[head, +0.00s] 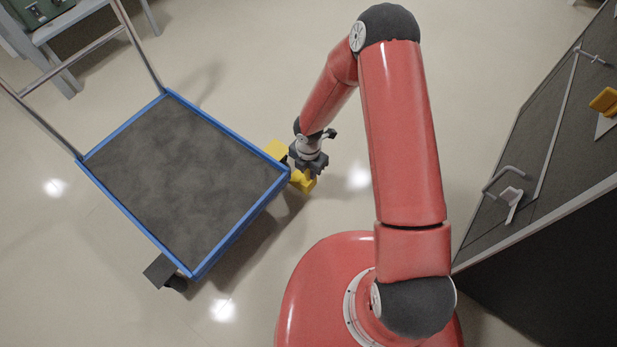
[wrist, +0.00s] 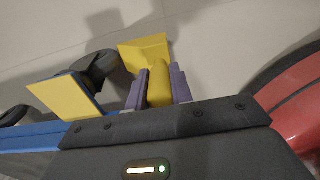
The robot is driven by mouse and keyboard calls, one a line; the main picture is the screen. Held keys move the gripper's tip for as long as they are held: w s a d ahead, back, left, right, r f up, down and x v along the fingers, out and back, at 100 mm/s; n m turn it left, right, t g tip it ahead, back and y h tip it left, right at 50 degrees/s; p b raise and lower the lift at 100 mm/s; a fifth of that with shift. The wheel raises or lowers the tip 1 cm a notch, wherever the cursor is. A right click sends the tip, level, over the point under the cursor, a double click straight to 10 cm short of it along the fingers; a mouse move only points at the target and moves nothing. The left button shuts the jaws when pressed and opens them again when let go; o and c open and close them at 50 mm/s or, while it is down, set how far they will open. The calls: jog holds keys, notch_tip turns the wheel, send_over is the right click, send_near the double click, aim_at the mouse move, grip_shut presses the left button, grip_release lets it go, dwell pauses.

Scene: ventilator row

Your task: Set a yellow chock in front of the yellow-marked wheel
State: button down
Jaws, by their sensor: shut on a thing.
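My gripper (head: 309,168) is low beside the right corner of the blue-rimmed cart (head: 231,228). It is shut on a yellow chock (head: 302,182). In the wrist view the chock (wrist: 146,53) has a raised middle rib between my two purple-grey fingers and a broad yellow face beyond them. A yellow marker plate (head: 276,150) sits at the cart's edge; it also shows in the wrist view (wrist: 65,97). A dark wheel (wrist: 98,68) shows beside that plate, close to the chock. I cannot tell whether the chock touches the wheel or the floor.
A dark-topped bench (head: 545,150) stands at the right, with another yellow chock (head: 604,101), a white bracket (head: 512,198) and rods on it. A grey-framed table (head: 75,27) is at the top left.

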jog(key=shift+f+b, duration=0.45)
jog(key=shift+f, duration=1.6)
jog(key=shift+f, duration=0.2)
jog(key=c, duration=1.2)
grip_release()
jog(key=shift+c, duration=0.2)
jog(key=shift+r, duration=0.2)
notch_tip(320, 180, up, 12)
jog(key=p, duration=0.3)
jog(key=shift+r, duration=0.1)
